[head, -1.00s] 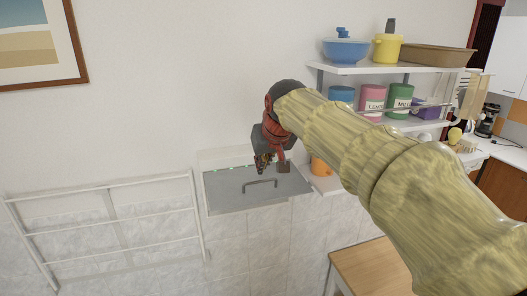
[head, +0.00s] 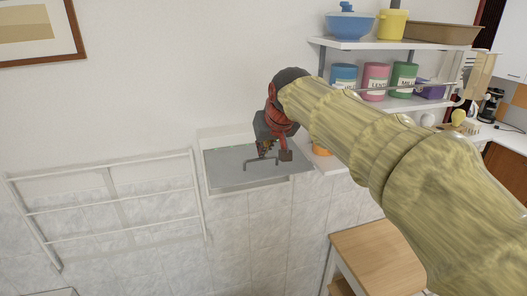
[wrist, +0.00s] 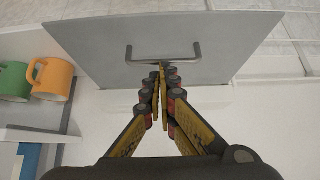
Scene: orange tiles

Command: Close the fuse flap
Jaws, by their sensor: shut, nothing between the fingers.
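The fuse flap (head: 225,174) is a grey panel with a dark bar handle (head: 260,162), set in a white frame (head: 222,135) on the wall. In the head view it appears tilted out, with small green spots along the frame behind its upper edge. My gripper (head: 266,152) is over the flap near the handle. In the wrist view my gripper (wrist: 164,66) is shut and empty, its tips at the middle of the handle (wrist: 190,58). Whether the tips touch the handle I cannot tell. Part of the flap's upper edge is hidden by my gripper.
A white rack (head: 110,210) is on the wall left of the flap. Shelves (head: 385,44) with jars and pots are to the right, and an orange mug (wrist: 52,80) is close beside the flap. A wooden-topped cabinet (head: 375,255) stands below right.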

